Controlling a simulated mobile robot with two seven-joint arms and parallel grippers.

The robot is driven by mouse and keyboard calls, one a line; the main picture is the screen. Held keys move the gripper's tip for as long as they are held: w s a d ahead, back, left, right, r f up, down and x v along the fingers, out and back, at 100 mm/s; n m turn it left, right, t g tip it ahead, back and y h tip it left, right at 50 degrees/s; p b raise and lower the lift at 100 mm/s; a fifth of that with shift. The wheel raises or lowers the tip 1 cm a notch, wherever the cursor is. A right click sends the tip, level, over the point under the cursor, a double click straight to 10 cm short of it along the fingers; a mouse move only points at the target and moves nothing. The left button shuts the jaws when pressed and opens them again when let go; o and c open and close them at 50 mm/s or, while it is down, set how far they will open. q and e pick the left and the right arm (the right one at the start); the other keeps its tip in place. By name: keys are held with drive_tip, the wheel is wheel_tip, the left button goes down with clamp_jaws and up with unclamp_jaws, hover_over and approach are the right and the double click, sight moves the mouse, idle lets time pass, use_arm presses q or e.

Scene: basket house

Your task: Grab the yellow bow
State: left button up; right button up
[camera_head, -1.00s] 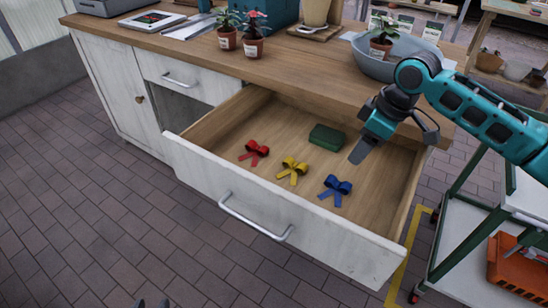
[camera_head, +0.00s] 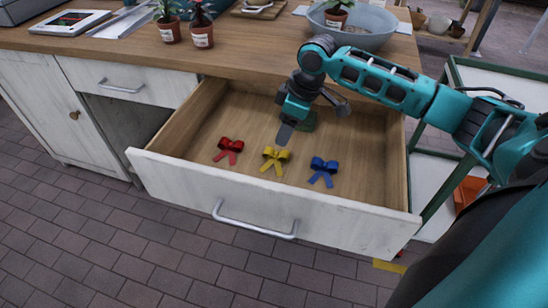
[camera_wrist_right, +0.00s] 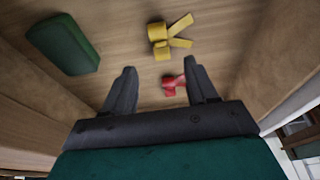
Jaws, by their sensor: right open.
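The yellow bow (camera_head: 274,160) lies in the open drawer, between the red bow (camera_head: 229,150) and the blue bow (camera_head: 323,171). My right gripper (camera_head: 285,134) is over the drawer, close to the far side of the yellow bow in the head view. In the right wrist view, its fingers (camera_wrist_right: 162,88) are spread and empty. That view shows the yellow bow (camera_wrist_right: 165,40) ahead of the fingertips and the red bow (camera_wrist_right: 173,84) between the fingers in the picture. The blue bow is not in the wrist view. My left gripper is not in view.
A dark green block (camera_wrist_right: 66,44) lies in the drawer; in the head view my gripper partly hides it. The drawer's walls and front (camera_head: 270,200) surround the space. Potted plants and a grey basin (camera_head: 352,36) stand on the counter above.

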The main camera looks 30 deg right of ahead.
sight(276, 152)
drive_tip(key=b+x, duration=0.1)
drive_tip(key=x, duration=0.7)
drive_tip(key=shift+s+b, duration=0.1)
drive_tip(key=shift+b, duration=0.3)
clamp_jaws()
